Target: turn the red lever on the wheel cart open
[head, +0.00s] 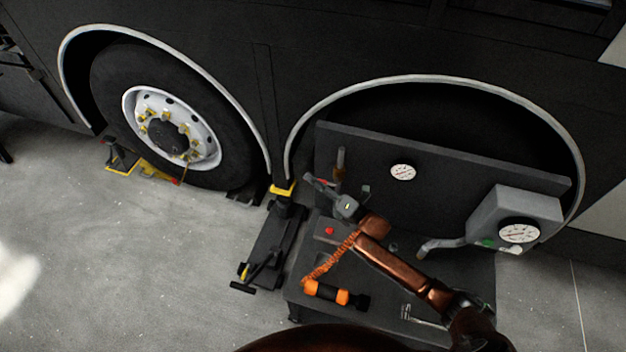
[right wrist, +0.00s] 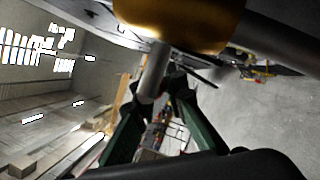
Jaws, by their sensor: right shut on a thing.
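The wheel cart (head: 470,285) is a dark bench with an upright back panel, standing in front of the right wheel arch. A small red part, seemingly the red lever (head: 320,182), shows at the cart's left end by the fingers of my right gripper (head: 338,194). In the right wrist view, the green fingers of my right gripper (right wrist: 163,88) close around a grey rod (right wrist: 153,72) below a gold-coloured rounded body (right wrist: 180,22). The rod seems to be part of the lever; its red is hidden there. My left gripper is out of view.
An orange-and-black tool (head: 335,293) with a coiled orange cord lies on the cart. A grey box with a dial (head: 515,215) stands right, and a round gauge (head: 403,172) is on the panel. A black jack (head: 270,250) stands left; open floor (head: 120,260) lies beyond.

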